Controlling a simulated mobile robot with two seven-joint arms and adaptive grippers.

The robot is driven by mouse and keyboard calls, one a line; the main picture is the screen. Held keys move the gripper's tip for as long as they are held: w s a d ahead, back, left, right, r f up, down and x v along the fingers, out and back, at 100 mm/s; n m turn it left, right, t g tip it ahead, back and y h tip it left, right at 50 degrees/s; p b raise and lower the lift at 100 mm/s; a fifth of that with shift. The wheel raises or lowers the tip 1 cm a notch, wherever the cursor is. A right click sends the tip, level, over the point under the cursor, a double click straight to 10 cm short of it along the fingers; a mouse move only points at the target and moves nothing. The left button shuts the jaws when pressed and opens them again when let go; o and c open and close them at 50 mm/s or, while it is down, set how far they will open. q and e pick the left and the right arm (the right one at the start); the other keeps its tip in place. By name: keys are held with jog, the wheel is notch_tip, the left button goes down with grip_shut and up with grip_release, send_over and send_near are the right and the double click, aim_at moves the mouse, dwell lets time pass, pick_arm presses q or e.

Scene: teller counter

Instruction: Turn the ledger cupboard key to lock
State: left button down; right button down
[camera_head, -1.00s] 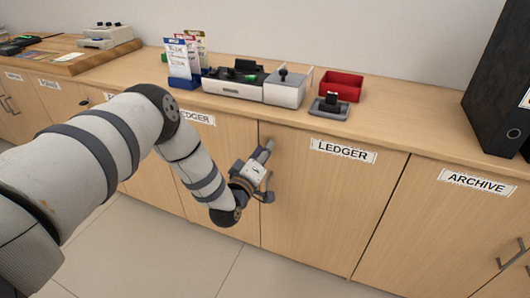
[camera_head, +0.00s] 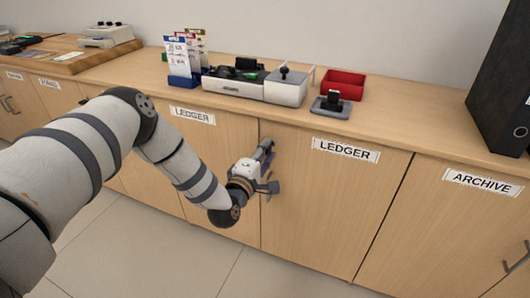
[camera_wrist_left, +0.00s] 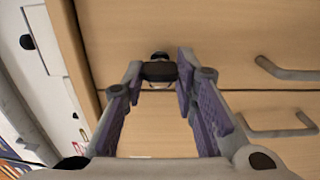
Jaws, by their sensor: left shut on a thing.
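The ledger cupboard has two wooden doors, a left one (camera_head: 225,150) and a right one (camera_head: 330,210), each with a LEDGER label. My left gripper (camera_head: 268,166) is at the upper part of the right door, by the seam between the doors. In the left wrist view, its two purple-padded fingers (camera_wrist_left: 158,82) are shut on the dark head of the key (camera_wrist_left: 158,71). The key's shaft is hidden. In the head view the gripper hides key and lock. My right gripper is not in view.
Grey bar handles (camera_wrist_left: 285,70) stick out from the doors beside the gripper in the wrist view. The countertop (camera_head: 400,135) above holds a card rack (camera_head: 185,65), a grey-white device (camera_head: 240,88), a red tray (camera_head: 343,84) and a black binder (camera_head: 505,90).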

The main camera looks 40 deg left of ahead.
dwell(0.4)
pick_arm(q)
jog(key=c, duration=1.3)
grip_release()
jog(key=v, duration=1.2)
jog(key=shift+f, duration=0.1)
